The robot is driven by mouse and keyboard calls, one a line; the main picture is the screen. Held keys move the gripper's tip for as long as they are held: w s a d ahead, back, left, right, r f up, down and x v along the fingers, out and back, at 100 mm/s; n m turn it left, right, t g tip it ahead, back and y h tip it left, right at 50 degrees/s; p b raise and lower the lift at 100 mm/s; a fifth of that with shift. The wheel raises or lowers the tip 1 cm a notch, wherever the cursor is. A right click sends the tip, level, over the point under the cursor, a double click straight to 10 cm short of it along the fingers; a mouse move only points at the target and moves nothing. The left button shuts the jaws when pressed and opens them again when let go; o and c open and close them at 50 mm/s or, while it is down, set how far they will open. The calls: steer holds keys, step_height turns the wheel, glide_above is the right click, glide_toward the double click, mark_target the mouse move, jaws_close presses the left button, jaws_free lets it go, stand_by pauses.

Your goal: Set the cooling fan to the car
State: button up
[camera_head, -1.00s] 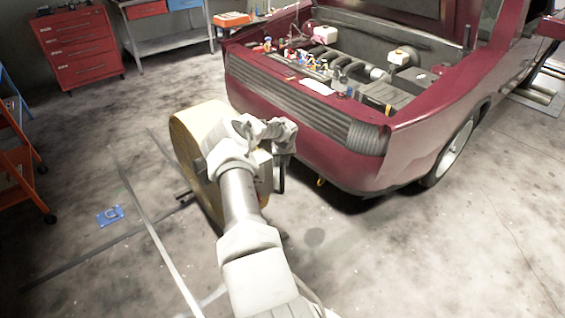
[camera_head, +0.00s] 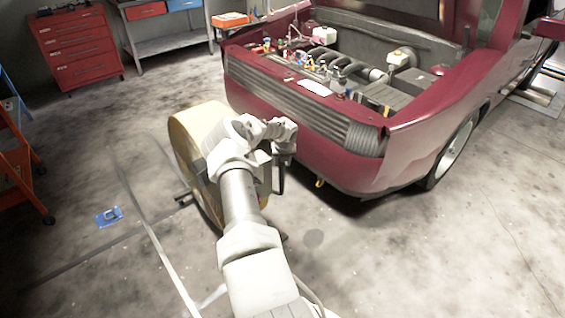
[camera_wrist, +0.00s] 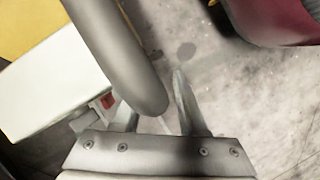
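The cooling fan is a big round yellow drum (camera_head: 184,150) standing on the floor in front of the car, partly hidden behind my arm. Its yellow side also shows at the top left of the wrist view (camera_wrist: 28,25). The dark red car (camera_head: 330,150) stands with its front towards the fan and its engine bay open. My gripper (camera_wrist: 152,92) is beside the fan, on its car side. Its two fingers are apart, with a thick grey bar (camera_wrist: 115,50), seemingly the fan's handle, between or in front of them. I see no clear grip on it.
Several small items lie along the car's front edge. A red drawer cabinet (camera_head: 80,50) and a workbench (camera_head: 170,42) stand at the back left. Orange steps (camera_head: 18,165) are at the left edge. A blue item (camera_head: 109,216) lies on the floor. Floor right of my arm is clear.

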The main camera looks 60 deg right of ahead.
steer(key=shift+a, duration=0.1)
steer(key=p+v, duration=0.1)
steer(key=v, duration=1.6)
steer(key=shift+r, duration=0.25)
